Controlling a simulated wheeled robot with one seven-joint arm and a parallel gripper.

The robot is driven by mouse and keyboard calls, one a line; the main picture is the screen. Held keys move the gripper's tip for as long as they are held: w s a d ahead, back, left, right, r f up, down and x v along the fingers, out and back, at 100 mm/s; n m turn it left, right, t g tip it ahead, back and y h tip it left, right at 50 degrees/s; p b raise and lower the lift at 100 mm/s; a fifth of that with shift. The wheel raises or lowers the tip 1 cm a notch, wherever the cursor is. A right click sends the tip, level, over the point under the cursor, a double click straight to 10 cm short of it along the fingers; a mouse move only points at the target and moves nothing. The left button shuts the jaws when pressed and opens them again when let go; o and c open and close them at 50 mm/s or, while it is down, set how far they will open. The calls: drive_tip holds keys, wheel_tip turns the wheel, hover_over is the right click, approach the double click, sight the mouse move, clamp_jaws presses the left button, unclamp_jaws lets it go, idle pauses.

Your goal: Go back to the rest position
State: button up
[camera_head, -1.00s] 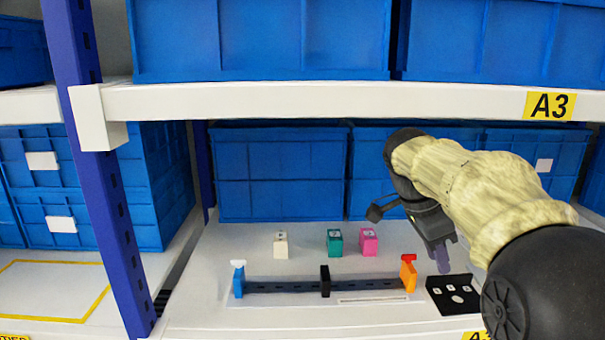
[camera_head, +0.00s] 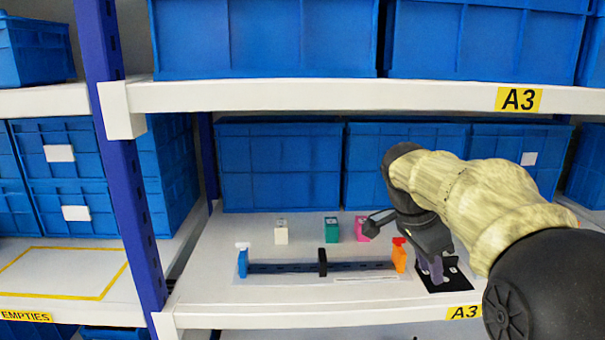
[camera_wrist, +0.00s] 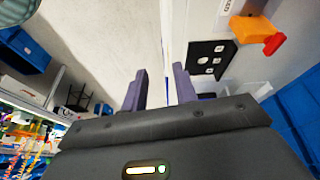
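My gripper (camera_head: 434,271) is above the right part of the shelf, in front of the black plate with white marks (camera_head: 447,279), and partly covers it in the head view. In the wrist view my gripper's two purple fingers (camera_wrist: 161,90) stand apart with nothing between them. The black plate shows beyond the fingers in the wrist view (camera_wrist: 207,62), apart from them. The orange block with a red top (camera_head: 400,258) is just left of my gripper in the head view; it also shows at the top right of the wrist view (camera_wrist: 250,29).
A dark rail (camera_head: 290,267) with a black slider (camera_head: 322,262) runs to a blue block (camera_head: 242,262). White (camera_head: 281,232), teal (camera_head: 331,230) and pink (camera_head: 361,229) cubes stand behind it. Blue bins (camera_head: 280,165) line the back. The upper shelf edge (camera_head: 350,97) is overhead.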

drive_tip(key=s+a+f+n+t+y, duration=0.1)
drive_tip(key=s+a+f+n, duration=0.3)
drive_tip(key=f, duration=0.3)
drive_tip(key=s+a+f+n+y, duration=0.1)
drive_tip(key=s+f+n+y, duration=0.1)
drive_tip(key=s+f+n, duration=0.35)
drive_tip(key=s+a+f+n+t+y, duration=0.1)
drive_tip(key=s+a+f+n, duration=0.2)
drive_tip(key=f+n, duration=0.45)
wheel_tip(320, 180, up, 13)
drive_tip(key=m+p, duration=0.1)
drive_tip(key=p, duration=1.4)
